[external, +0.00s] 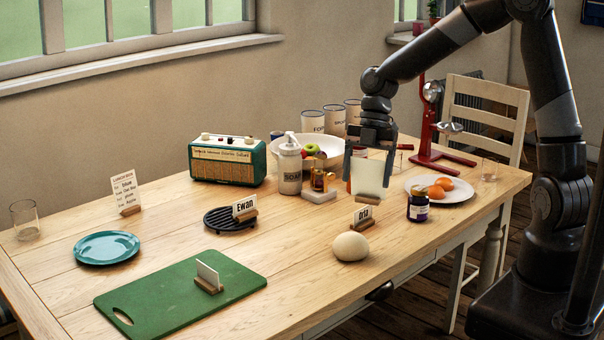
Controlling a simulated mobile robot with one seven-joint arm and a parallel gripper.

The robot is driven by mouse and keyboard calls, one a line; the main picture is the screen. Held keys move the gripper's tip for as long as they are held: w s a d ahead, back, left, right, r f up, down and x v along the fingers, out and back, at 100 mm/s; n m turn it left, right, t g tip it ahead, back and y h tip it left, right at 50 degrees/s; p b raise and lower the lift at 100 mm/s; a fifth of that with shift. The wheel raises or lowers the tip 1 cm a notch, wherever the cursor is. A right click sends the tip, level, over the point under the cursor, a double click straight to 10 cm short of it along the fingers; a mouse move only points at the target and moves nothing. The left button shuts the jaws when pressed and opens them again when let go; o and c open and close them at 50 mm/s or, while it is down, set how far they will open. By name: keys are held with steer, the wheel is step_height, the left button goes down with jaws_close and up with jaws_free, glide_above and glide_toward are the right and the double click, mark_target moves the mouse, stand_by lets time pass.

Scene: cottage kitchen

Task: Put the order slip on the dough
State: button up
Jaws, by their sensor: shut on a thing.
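My gripper (369,163) points down over the right part of the table. It is shut on a pale, blank, roughly square thing that looks like the order slip (369,179). The slip is upright between the fingers; whether its lower edge touches the table I cannot tell. The dough (350,247) is a smooth cream ball near the table's front edge, below and slightly left of my gripper in the picture, apart from it. A name card reading "Orla" (364,214) stands in a wooden holder just behind the dough.
A dark jar (418,206) and a plate (461,192) with oranges stand right of my gripper. A soap bottle (290,167), a brass-coloured item (320,178) and a white bowl (332,145) stand left and behind. A green board (150,290) with a card holder lies front left.

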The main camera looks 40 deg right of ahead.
steer(key=shift+w+a+f, duration=0.15)
steer(key=shift+a+f, duration=0.6)
steer(key=shift+f, duration=0.4)
steer(key=shift+w+a+f, duration=0.15)
steer(key=shift+a+f, duration=0.6)
steer(key=shift+f, duration=0.35)
steer(key=shift+w+a+f, duration=0.15)
steer(key=shift+a+f, duration=0.6)
steer(key=shift+f, duration=0.4)
steer(key=o, duration=1.2)
steer(key=shift+f, duration=0.1)
